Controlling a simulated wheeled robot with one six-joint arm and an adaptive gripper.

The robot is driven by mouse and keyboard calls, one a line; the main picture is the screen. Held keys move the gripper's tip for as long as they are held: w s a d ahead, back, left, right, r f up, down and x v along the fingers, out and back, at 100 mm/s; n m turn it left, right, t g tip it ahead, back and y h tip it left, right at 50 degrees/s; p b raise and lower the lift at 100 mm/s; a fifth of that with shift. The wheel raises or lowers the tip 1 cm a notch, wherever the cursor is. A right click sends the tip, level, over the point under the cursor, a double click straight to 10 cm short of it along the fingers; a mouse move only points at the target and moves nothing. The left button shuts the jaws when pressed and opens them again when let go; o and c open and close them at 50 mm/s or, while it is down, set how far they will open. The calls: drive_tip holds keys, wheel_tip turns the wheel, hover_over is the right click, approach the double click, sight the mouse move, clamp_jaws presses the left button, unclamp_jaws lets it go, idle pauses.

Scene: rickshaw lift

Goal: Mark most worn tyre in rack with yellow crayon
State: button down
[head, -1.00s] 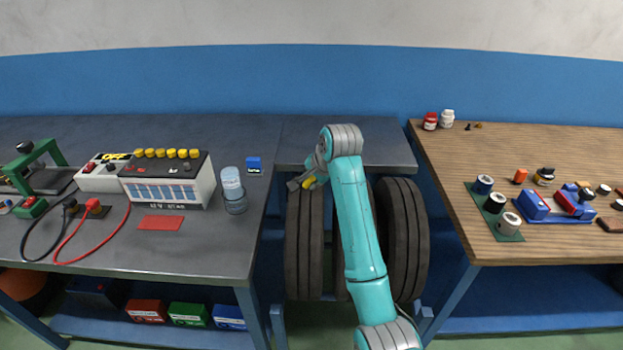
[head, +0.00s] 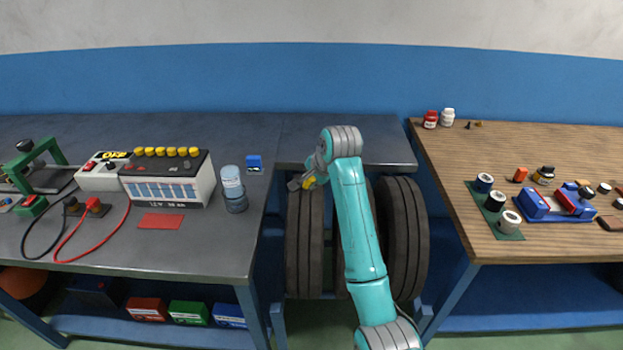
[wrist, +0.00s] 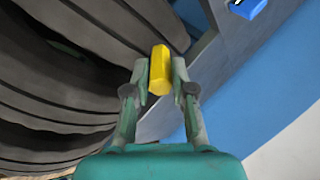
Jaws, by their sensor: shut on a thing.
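My gripper (wrist: 160,80) is shut on the yellow crayon (wrist: 159,70), which sticks out past the fingertips in the wrist view. In the head view my gripper (head: 302,183) is at the top of the left tyre (head: 304,245), below the bench's front edge. The left tyre has dark grooved tread. The right tyre (head: 406,240) also shows grooved tread. A middle tyre is mostly hidden behind my arm. In the wrist view a grooved tread (wrist: 60,70) fills the left side, close to the crayon tip. I cannot tell whether the crayon touches it.
The grey bench (head: 400,147) overhangs the tyres. A battery (head: 168,180), a bottle (head: 233,190) and a blue block (head: 254,164) stand on the left bench. A wooden table (head: 555,160) with small jars and parts stands at right.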

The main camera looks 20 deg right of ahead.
drive_tip(key=shift+f, duration=0.3)
drive_tip(key=shift+a, duration=0.15)
idle(0.4)
drive_tip(key=shift+w+a, duration=0.15)
drive_tip(key=shift+a, duration=0.2)
drive_tip(key=shift+d, duration=0.15)
drive_tip(key=shift+s+d, duration=0.35)
drive_tip(key=shift+d, duration=0.55)
drive_tip(key=shift+f, duration=0.1)
drive_tip(key=shift+a, duration=0.15)
drive_tip(key=shift+w+a, duration=0.35)
drive_tip(key=shift+a, duration=0.55)
